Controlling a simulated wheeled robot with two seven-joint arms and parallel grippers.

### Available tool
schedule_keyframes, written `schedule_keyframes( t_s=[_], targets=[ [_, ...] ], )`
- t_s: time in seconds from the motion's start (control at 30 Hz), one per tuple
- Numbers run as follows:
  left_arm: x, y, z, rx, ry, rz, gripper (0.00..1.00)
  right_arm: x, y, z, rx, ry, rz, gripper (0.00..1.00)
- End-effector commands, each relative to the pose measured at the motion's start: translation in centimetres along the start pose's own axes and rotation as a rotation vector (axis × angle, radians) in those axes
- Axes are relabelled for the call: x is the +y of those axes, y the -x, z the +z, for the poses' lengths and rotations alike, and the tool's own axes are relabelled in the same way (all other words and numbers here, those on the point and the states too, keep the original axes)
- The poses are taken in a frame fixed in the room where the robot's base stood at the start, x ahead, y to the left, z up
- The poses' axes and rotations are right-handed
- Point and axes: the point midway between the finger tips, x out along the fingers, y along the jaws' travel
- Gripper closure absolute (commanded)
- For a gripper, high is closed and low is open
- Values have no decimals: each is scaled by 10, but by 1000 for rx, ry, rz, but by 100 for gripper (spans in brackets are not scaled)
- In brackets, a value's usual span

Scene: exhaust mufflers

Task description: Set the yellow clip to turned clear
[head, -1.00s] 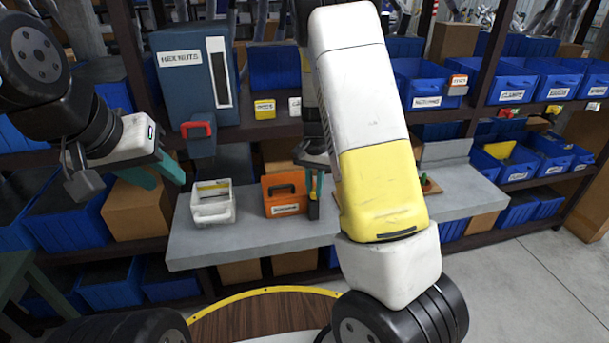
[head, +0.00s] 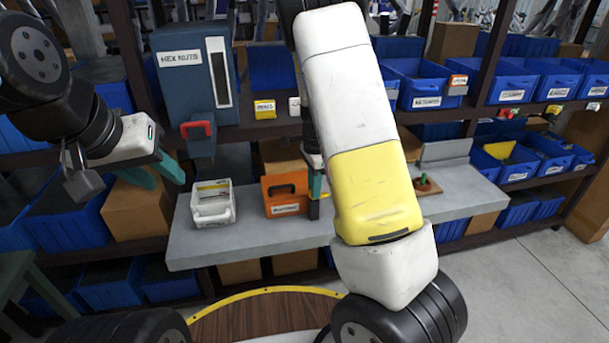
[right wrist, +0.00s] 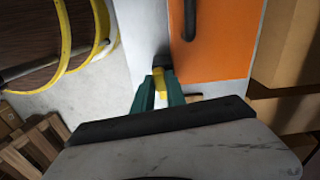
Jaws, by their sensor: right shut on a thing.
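The yellow clip (right wrist: 160,79) is between the green fingertips of my right gripper (right wrist: 159,88) in the right wrist view, with a dark piece at its far end. The gripper is shut on it, beside the orange bin (right wrist: 215,40). In the head view my right gripper (head: 316,187) is at the right side of the orange bin (head: 284,190), partly hidden by my arm. The clip's turn is hard to tell. My left gripper (head: 155,174) is open and empty, left of the white bin.
A white open bin (head: 213,204) stands on the grey shelf (head: 200,249), left of the orange bin. A blue hex nuts dispenser (head: 192,82) with a red handle is above. A small board with a green and red piece (head: 424,184) is at the right.

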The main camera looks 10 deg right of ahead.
Motion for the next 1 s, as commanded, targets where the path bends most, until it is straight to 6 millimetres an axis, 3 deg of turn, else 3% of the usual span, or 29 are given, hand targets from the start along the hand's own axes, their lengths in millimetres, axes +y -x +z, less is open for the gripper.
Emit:
schedule_keyframes(
  t_s=[0.33, 0.83, 0.87, 0.9, 0.97, 1.0],
  targets=[
    [0, 0, 0, 0, 0, 0, 64, -1, 1, 0, 0, -120, -2, 100],
    [0, 0, 0, 0, 0, 0, 64, -1, 1, 0, -1, -137, -3, 100],
    [0, 0, 0, 0, 0, 0, 64, -1, 1, 0, -1, -137, -3, 80],
    [0, 0, 0, 0, 0, 0, 64, -1, 1, 0, -1, -136, -3, 72],
    [0, 0, 0, 0, 0, 0, 64, -1, 0, 0, 0, -136, -2, 62],
    [0, 0, 0, 0, 0, 0, 64, -1, 0, 0, 0, -136, -2, 62]
  ],
)
